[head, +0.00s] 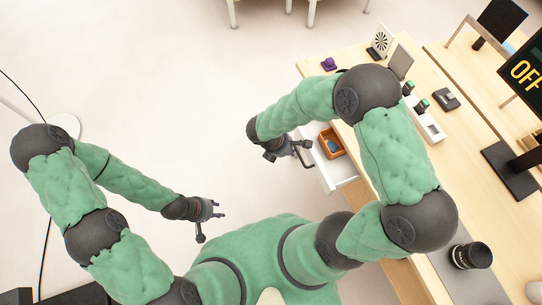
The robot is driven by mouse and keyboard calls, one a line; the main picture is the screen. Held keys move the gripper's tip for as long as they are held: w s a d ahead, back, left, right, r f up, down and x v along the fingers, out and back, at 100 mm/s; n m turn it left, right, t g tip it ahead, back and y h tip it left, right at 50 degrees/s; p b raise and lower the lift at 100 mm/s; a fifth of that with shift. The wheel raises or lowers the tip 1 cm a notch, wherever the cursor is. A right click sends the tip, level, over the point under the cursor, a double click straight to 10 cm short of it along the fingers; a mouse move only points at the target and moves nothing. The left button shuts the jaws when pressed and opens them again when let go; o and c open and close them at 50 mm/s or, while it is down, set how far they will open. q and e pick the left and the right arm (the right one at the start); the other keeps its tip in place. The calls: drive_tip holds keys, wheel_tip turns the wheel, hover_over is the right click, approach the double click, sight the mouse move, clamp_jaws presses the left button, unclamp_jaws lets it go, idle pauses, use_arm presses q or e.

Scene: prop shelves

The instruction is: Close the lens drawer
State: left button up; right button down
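The white drawer (343,171) is pulled out from the wooden desk, towards the left of the picture. It holds an orange-brown box (326,135) with something blue in it. Part of the drawer is hidden behind my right arm, and I see no lens inside it. My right gripper (307,153) is at the drawer's outer front edge, with its fingers apart and nothing between them. I cannot tell whether it touches the drawer. My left gripper (213,228) is open and empty over the floor, well left of the drawer.
The wooden desk (405,286) carries a dark camera lens (470,256) on a grey mat, a purple item (328,64), a dartboard-like stand (380,41), a small dark device (446,98) and a monitor reading OFF (526,72).

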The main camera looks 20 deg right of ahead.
sight(321, 139)
use_arm(q)
drive_tip(key=shift+f, duration=0.3)
use_arm(e)
drive_tip(key=d, duration=1.2)
drive_tip(key=shift+w+d, duration=0.15)
drive_tip(key=shift+w, duration=0.1)
